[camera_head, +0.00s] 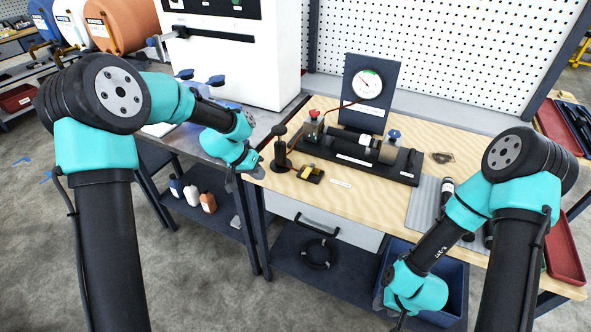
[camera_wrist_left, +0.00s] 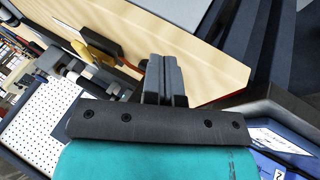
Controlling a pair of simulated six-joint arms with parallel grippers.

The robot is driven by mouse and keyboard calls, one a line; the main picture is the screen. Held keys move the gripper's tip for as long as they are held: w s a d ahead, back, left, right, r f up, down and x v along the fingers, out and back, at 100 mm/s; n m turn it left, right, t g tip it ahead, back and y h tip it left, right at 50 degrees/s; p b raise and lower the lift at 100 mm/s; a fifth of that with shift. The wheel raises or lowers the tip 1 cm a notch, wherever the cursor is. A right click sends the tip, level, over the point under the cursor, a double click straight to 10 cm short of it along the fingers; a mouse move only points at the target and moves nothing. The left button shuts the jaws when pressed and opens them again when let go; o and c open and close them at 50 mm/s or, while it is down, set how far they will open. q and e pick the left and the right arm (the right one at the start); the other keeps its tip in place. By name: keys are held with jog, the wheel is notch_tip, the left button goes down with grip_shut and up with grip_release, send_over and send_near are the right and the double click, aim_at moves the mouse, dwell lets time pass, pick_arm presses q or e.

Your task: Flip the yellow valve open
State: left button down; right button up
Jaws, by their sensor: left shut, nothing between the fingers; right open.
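The yellow valve (camera_head: 311,172) is a small yellow piece on a dark block, lying on the wooden workbench near its front left. In the left wrist view, a yellow part (camera_wrist_left: 92,52) shows up and left of the fingers. My left gripper (camera_head: 257,172) hangs at the bench's left end, left of the valve and apart from it. Its fingers show closed together and empty in the left wrist view (camera_wrist_left: 164,80). My right gripper (camera_head: 402,322) points down in front of the bench, low in the head view, far from the valve. Its fingertips are hard to make out.
Behind the valve stand a black hand pump (camera_head: 281,148), a pressure gauge (camera_head: 367,84) on a dark panel and a horizontal cylinder (camera_head: 365,147) on a black base. A ribbed grey mat (camera_head: 424,203) lies to the right. The wood (camera_head: 340,205) before the valve is bare.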

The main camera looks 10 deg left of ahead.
aim_at(309, 170)
pick_arm(q)
notch_tip(309, 170, up, 8)
jog(key=w+d+m+h, duration=0.1)
jog(key=w+d, duration=0.1)
jog(key=shift+r+m, duration=0.25)
jog(key=shift+m, duration=0.05)
jog(key=shift+w+d, duration=0.1)
jog(key=x, duration=1)
jog(key=shift+f, duration=0.15)
jog(key=shift+s+d, duration=0.2)
jog(key=shift+d, duration=0.4)
jog(key=shift+s+d, duration=0.2)
jog(key=shift+d, duration=0.4)
jog(key=shift+s+d, duration=0.2)
jog(key=shift+d, duration=0.45)
jog(key=shift+d, duration=0.15)
